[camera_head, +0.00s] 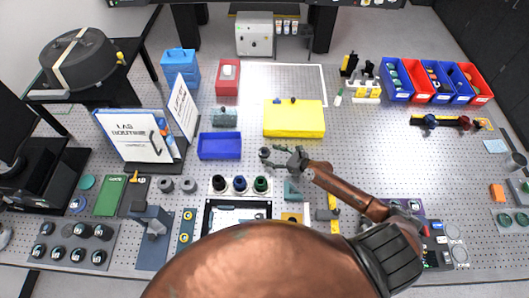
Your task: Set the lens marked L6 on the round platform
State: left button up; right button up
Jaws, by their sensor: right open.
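My right gripper (280,156) is open over the middle of the perforated bench, just below the yellow box and right of the blue tray. I see nothing held in it. No L6 marking is legible in the head view. Several dark round pieces (79,254) sit on a grey board at the lower left, and three dark round-topped pieces (239,183) stand in a row below the gripper; I cannot tell whether any is the lens. I cannot pick out the round platform with certainty. My left gripper is not in view.
A blue tray (219,146) and yellow box (294,118) lie near the gripper. Blue and red bins (429,88) stand at the back right. A binder (136,138) and a large round dark vessel (80,60) are at left.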

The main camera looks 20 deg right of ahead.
aim_at(264, 152)
jog(key=shift+x, duration=1.4)
jog(key=shift+c, duration=0.4)
jog(key=shift+r, duration=0.1)
jog(key=c, duration=1.3)
